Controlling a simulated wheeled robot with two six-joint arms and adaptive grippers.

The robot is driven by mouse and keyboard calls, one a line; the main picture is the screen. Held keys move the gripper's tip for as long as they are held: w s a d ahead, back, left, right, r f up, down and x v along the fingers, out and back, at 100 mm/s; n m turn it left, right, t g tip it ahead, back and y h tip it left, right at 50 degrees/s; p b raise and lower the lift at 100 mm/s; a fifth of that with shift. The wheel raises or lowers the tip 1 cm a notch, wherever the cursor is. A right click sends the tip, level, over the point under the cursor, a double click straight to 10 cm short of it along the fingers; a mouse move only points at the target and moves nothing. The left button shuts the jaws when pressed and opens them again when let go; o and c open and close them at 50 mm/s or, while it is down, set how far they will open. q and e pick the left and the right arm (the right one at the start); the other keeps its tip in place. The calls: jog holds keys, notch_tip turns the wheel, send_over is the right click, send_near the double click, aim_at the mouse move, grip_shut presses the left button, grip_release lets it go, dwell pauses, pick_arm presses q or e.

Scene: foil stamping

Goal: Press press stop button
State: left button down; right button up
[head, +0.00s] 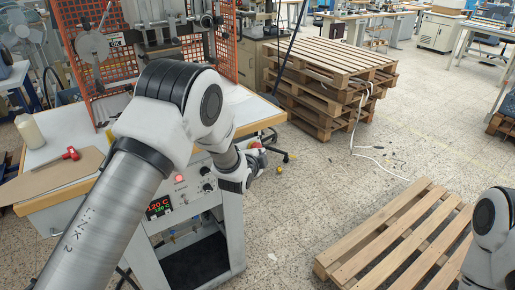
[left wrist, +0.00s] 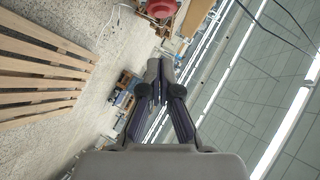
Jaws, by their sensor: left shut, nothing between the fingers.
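The press is a white cabinet with a control panel on its front, showing a lit red number display (head: 158,207), a glowing red lamp (head: 180,178) and black knobs. A red round button, most likely the stop button, shows at the panel's right end (head: 254,147), partly hidden by my left wrist. My right gripper is out of frame.
An orange mesh guard (head: 85,40) stands around the press. Stacked pallets (head: 330,65) are behind; one pallet (head: 395,240) is at front right.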

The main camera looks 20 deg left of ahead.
aim_at(261, 147)
pick_arm(q)
jog(key=w+a+f, duration=0.1)
jog(key=w, duration=0.1)
jog(key=w+a+f+p, duration=0.1)
jog(key=w, duration=0.1)
jog(key=w+f, duration=0.1)
jog(key=shift+w+a+f+p, duration=0.1)
jog(key=shift+w+a+p, duration=0.2)
jog(key=shift+w+a, duration=0.1)
jog(key=shift+d, duration=0.1)
jog(key=shift+w+a+f+b, duration=0.25)
jog(key=shift+a+b, duration=0.3)
jog(key=shift+b, duration=0.6)
